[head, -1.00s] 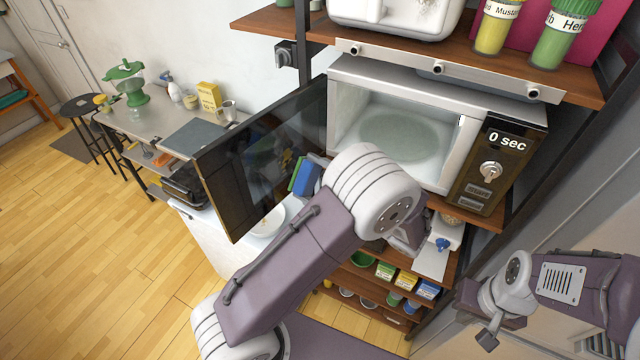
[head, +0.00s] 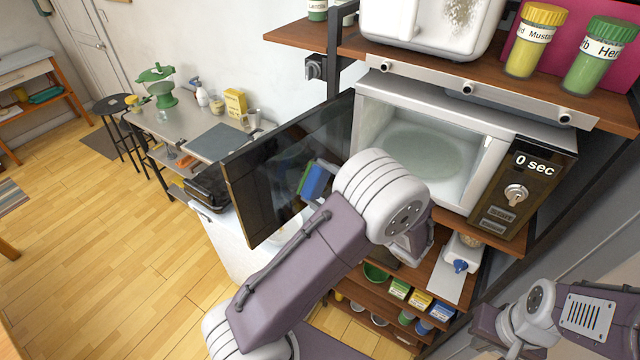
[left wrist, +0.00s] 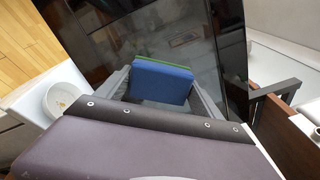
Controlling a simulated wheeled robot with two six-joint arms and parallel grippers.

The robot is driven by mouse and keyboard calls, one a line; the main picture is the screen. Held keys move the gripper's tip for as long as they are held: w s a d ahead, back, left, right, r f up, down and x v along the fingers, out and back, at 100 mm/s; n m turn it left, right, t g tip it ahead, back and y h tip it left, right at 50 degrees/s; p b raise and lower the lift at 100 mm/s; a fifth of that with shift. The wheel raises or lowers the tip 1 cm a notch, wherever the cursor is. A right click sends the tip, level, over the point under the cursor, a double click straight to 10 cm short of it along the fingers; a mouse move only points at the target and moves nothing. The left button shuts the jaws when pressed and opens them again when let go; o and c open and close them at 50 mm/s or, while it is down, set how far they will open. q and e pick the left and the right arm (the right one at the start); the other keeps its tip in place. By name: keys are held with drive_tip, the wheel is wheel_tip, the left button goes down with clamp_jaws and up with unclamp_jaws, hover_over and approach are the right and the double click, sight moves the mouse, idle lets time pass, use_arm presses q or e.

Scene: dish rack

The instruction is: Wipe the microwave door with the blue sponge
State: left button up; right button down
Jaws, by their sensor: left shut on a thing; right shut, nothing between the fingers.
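The blue sponge (head: 314,182), with a green layer on one face, is held in front of the inner side of the open microwave door (head: 243,190). My left gripper (left wrist: 162,90) is shut on the sponge (left wrist: 160,78), with a finger at each side. In the left wrist view the dark glass door (left wrist: 105,35) lies right behind the sponge; I cannot tell whether they touch. In the head view my left arm hides most of that gripper. My right gripper (head: 512,352) is shut and empty at the bottom edge, partly cut off.
The microwave (head: 425,140) stands open and empty on a wooden shelf, with a shelf of jars above. A white bowl (left wrist: 62,98) sits on the white counter below the door. Lower shelves hold several jars and boxes.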

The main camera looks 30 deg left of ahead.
use_arm(q)
drive_tip(key=shift+w+a, duration=0.1)
drive_tip(key=shift+x, duration=0.8)
